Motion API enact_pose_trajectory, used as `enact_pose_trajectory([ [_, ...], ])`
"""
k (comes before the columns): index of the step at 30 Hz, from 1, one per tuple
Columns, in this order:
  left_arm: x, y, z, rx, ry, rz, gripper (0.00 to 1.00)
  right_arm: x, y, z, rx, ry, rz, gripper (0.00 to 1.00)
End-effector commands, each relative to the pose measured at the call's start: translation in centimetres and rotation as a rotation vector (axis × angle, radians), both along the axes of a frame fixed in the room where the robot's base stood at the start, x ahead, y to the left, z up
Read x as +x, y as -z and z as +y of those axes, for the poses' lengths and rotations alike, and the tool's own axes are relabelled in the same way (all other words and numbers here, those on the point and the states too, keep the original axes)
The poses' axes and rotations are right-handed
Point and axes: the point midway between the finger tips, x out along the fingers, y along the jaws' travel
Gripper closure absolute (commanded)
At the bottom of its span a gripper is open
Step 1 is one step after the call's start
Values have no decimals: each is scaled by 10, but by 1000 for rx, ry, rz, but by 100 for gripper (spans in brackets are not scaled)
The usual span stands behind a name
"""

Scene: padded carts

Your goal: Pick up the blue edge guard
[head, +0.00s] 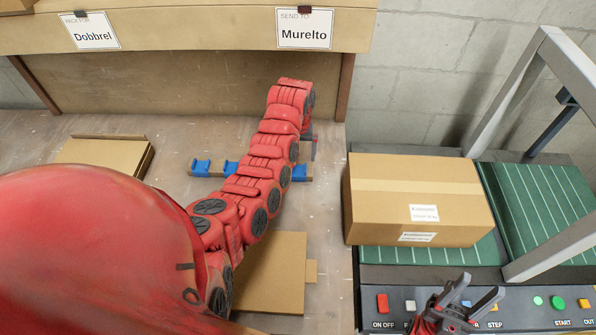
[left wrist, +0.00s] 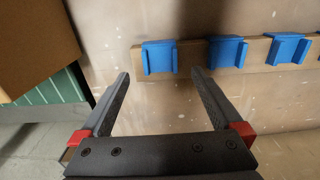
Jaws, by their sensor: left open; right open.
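Several blue edge guards sit in a row along a narrow cardboard-coloured strip (head: 214,174) on the worktable. In the head view one is at the left end (head: 200,168), one is in the middle (head: 230,169), and one is at the right (head: 299,172), partly behind my left arm. My right gripper (head: 470,304) is open and empty above the control panel.
A closed cardboard box (head: 380,205) stands on the green conveyor (head: 530,200) at the right, beside a grey frame. Flat cardboard pieces (head: 105,153) (head: 268,280) lie on the table. A shelf with labels (head: 200,32) spans the back.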

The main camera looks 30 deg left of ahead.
Motion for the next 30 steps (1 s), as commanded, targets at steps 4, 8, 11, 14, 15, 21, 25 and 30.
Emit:
enact_pose_trajectory([
  [4,-2,5,0,-2,0,4,0,0,-6,0,0,0,1,50],
  [8,-5,16,-1,-3,1,7,0,0,-20,0,0,0,1,50],
  [11,-7,28,-2,-3,1,9,0,0,-28,0,0,0,0,50],
  [14,-5,40,-2,0,3,4,0,0,-28,0,0,0,1,50],
  [15,-5,43,-1,1,3,5,0,0,-28,0,0,0,1,50],
  [21,-5,55,-2,-1,0,4,0,0,-30,0,0,0,0,50],
  [25,-5,56,-2,-2,0,1,0,0,-30,0,0,0,1,50],
  [30,-5,56,-2,-1,0,0,4,0,-30,0,0,0,1,50],
])
